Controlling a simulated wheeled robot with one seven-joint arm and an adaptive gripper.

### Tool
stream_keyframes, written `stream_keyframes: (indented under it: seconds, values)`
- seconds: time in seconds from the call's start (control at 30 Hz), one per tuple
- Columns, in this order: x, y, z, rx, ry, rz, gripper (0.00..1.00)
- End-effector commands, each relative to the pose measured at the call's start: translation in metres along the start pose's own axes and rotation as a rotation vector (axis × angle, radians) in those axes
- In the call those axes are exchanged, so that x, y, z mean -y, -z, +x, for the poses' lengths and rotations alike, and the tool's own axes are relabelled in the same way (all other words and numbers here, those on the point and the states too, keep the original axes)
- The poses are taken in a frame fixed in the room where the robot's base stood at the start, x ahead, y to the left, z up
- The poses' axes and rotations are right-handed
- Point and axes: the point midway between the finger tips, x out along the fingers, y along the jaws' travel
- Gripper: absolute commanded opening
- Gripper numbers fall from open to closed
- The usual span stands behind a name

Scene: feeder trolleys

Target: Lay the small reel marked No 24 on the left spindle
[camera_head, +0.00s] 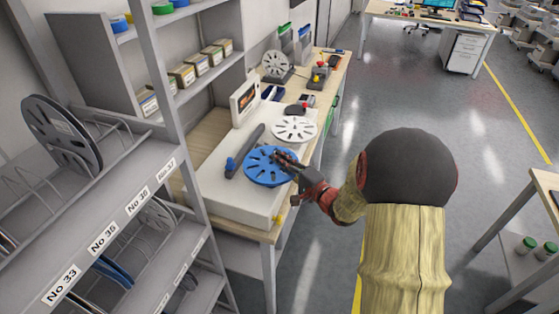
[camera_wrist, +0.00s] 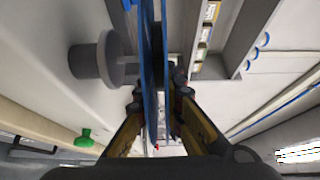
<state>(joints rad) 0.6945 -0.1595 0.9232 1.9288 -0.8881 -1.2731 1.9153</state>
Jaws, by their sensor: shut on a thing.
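My gripper (camera_head: 290,160) is shut on the rim of a blue reel (camera_head: 268,168), reaching in from the right. The reel is roughly flat above the near part of the white bench unit (camera_head: 222,196). In the wrist view the reel is edge-on (camera_wrist: 149,65) between my two fingers (camera_wrist: 157,112). A grey spindle (camera_wrist: 108,58) stands beside its lower face there. I cannot tell whether its tip is inside the reel's hole. In the head view the reel hides that spindle. No number on the reel can be read.
A white reel (camera_head: 295,129) lies farther back on the unit. A dark bar with a blue end (camera_head: 243,152) lies left of the blue reel. A small screen (camera_head: 244,98) stands behind. A shelf rack (camera_head: 128,212) with numbered labels is at the left. Open floor is to the right.

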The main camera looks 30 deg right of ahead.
Motion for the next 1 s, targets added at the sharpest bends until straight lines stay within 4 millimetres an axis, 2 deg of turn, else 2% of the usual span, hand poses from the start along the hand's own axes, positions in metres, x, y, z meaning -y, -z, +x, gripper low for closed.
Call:
stream_keyframes:
  seconds: [0.53,1.0]
  values:
    - [0.001,-0.0001,0.0001,0.0,0.001,0.0,0.0]
    - [-0.0068,0.0,0.0002,0.0,0.001,0.001,0.0]
